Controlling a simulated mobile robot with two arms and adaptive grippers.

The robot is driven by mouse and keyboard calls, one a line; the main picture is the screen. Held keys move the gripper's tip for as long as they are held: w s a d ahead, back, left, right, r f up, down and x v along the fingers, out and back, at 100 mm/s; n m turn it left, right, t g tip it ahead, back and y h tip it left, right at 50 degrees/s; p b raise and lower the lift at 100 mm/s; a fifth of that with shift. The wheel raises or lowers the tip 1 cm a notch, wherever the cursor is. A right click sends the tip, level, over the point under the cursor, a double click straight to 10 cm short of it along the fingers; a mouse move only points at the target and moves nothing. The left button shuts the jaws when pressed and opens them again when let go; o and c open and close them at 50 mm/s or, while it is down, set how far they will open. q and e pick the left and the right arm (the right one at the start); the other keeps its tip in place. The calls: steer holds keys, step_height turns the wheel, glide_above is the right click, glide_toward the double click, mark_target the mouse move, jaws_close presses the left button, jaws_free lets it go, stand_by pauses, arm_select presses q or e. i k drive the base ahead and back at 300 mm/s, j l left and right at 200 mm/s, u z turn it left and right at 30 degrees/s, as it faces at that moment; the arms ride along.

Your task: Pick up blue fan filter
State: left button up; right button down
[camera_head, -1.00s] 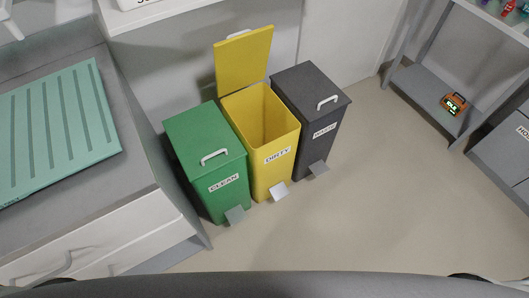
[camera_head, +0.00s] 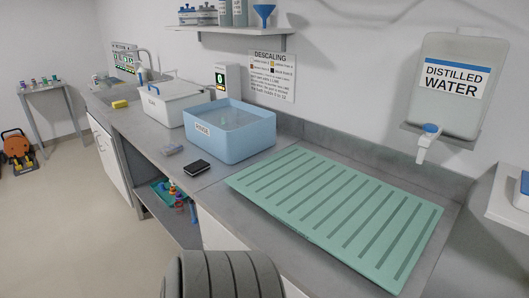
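I cannot make out a blue fan filter for certain in the head view. Neither of my grippers is in view.
The green ribbed drying mat (camera_head: 335,208) covers the counter's right part. A white lidded tub (camera_head: 165,108) stands left of the RINSE tub. A distilled water tank (camera_head: 455,85) hangs at right. Small coloured items (camera_head: 172,190) sit under the counter.

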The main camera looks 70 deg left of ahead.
mark_target(174, 147)
steer(key=u, duration=3.1)
steer(key=i+j+z, duration=0.3)
steer(key=i+j, duration=0.2)
steer(key=i, duration=0.25)
steer(key=i+j+z, duration=0.3)
steer(key=i+j, duration=0.35)
